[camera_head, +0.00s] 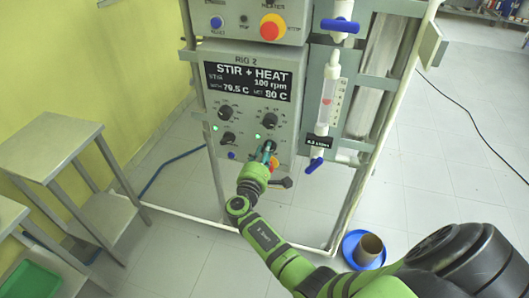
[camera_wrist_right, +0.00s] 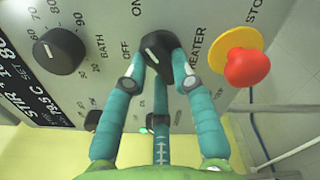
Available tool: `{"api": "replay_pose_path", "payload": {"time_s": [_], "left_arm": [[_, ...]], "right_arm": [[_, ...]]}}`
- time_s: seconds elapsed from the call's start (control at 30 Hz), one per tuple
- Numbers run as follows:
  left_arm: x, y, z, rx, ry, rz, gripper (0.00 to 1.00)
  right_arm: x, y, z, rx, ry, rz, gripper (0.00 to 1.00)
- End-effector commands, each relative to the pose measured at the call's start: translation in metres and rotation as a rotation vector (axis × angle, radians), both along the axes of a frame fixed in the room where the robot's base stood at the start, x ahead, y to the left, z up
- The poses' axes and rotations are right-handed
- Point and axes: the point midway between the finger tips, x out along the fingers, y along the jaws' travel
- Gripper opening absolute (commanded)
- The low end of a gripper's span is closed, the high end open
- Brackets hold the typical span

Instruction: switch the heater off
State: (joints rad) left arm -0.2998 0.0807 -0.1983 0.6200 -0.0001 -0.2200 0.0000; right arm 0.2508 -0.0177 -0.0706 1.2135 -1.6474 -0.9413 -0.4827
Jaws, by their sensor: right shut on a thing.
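The heater knob (camera_wrist_right: 158,52) is black, on the grey control panel (camera_wrist_right: 210,25), with the labels HEATER, ON and OFF around it. My right gripper (camera_wrist_right: 158,82) has its teal fingers closed around this knob. In the head view my right gripper (camera_head: 268,151) reaches the lower right of the panel, where its fingers hide most of the knob. The display (camera_head: 248,80) reads STIR + HEAT, 100 rpm, bath 79.5 C and set 80 C. A green lamp (camera_head: 258,136) is lit close to the knob. My left gripper is not in view.
A red stop button (camera_wrist_right: 247,68) on a yellow ring sits beside the knob. Another dial (camera_wrist_right: 58,50) is on its other side. Glassware with blue valves (camera_head: 316,164) hangs right of the panel. A brown cup (camera_head: 370,246) stands in a blue dish on the floor.

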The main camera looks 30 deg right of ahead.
Motion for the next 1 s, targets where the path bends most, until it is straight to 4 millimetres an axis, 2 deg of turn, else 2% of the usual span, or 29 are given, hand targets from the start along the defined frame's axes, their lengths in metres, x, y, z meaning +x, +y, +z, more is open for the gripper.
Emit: {"api": "replay_pose_path", "payload": {"time_s": [1.0], "left_arm": [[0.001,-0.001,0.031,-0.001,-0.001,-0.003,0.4]], "right_arm": [[-0.001,-0.001,-0.005,-0.549,0.643,0.002,0.0]]}}
